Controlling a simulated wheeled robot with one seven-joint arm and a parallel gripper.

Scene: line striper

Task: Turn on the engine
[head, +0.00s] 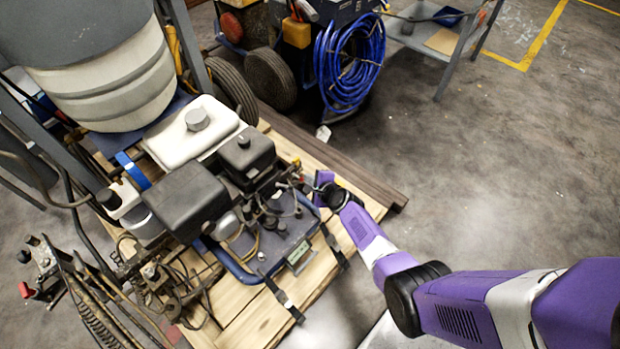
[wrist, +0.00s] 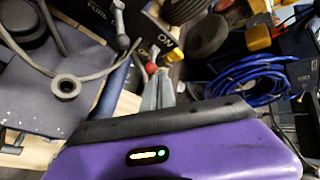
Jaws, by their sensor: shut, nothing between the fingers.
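The engine (head: 247,160) of the line striper is a black and white unit on a pallet, with a white fuel tank (head: 190,130) behind it. Contact cannot be made out. In the head view my wrist hides the fingers.
A blue hose coil (head: 350,65) and wheels (head: 270,78) stand behind the pallet (head: 365,190). Hoses and a blue frame (head: 235,268) lie around the engine's front. A grey metal table (head: 430,35) stands at the back right. The concrete floor on the right is clear.

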